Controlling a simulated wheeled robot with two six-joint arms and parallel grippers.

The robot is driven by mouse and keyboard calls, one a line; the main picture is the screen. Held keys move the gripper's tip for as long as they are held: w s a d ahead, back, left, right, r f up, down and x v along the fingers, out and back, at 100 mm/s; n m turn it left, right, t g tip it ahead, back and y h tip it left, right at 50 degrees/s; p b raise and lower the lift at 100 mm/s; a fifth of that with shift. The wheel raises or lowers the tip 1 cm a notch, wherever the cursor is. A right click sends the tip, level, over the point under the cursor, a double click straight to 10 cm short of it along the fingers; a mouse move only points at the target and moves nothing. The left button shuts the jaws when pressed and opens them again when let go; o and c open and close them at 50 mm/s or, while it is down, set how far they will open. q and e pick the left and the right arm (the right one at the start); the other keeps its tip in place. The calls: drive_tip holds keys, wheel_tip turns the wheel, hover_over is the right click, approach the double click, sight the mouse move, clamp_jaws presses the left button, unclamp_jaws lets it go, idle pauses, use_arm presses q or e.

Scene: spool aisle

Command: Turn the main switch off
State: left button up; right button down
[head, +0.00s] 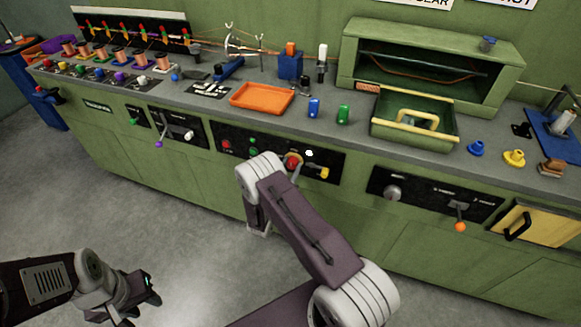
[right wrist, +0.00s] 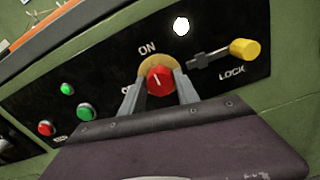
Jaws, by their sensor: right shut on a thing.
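The main switch is a red knob (right wrist: 159,80) on a round yellow plate (right wrist: 150,63), set in a black panel on the green cabinet front. "ON" is printed above it; a label on its left is mostly hidden by a finger. The knob's white mark points up, leaning slightly left, near ON. My right gripper (right wrist: 158,92) is shut on the knob, one finger on each side. In the head view the knob (head: 292,160) shows just past my right wrist. My left gripper (head: 138,292) hangs low over the floor, away from the cabinet; its jaw opening is unclear.
A yellow-ended lever (right wrist: 243,49) marked LOCK sits right of the knob, and a lit white lamp (right wrist: 181,26) above. Green and red buttons (right wrist: 46,128) are to the left. The worktop above holds an orange tray (head: 262,97), bottles and a green basket (head: 412,140).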

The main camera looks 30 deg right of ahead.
drive_tip(key=n, duration=0.4)
drive_tip(key=shift+n, duration=0.4)
drive_tip(key=n+p, duration=0.1)
drive_tip(key=n, duration=0.3)
drive_tip(key=shift+n, duration=0.3)
drive_tip(key=n, duration=0.4)
drive_tip(key=shift+f+n+p, duration=0.1)
drive_tip(key=shift+n+p, duration=0.2)
drive_tip(key=shift+n, duration=1.8)
drive_tip(key=c, duration=0.9)
unclamp_jaws()
